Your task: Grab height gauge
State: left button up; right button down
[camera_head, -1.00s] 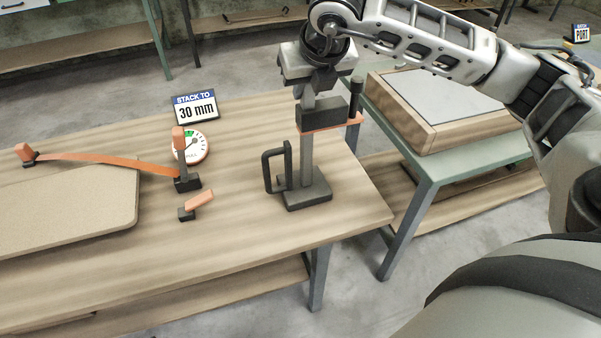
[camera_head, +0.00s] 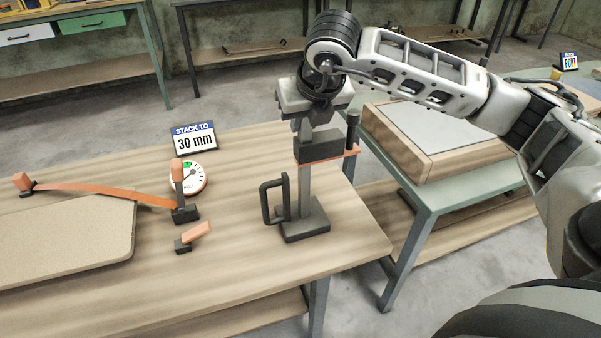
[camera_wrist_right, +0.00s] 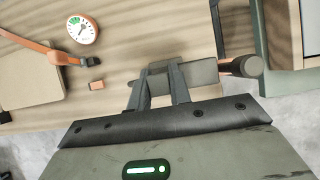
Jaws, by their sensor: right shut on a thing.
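The height gauge (camera_head: 305,187) stands upright on the wooden table near its right end. It has a dark square base, a grey column, a dark block with an orange strip and a black knob, and a black loop handle at its left. My right gripper (camera_head: 307,128) is at the top of the column from above, shut on it. In the right wrist view the fingers (camera_wrist_right: 160,75) straddle the gauge's upper part (camera_wrist_right: 203,72); the exact contact is partly hidden. My left gripper is not in view.
Left of the gauge are a small clamp piece (camera_head: 194,236), a dial (camera_head: 194,177), a "STACK TO 30 mm" sign (camera_head: 195,138) and an orange strap (camera_head: 105,191) over a curved board (camera_head: 70,240). A green bench (camera_head: 425,195) with a framed box (camera_head: 430,140) stands at the right.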

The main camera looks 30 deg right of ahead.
jog(key=shift+r, duration=0.3)
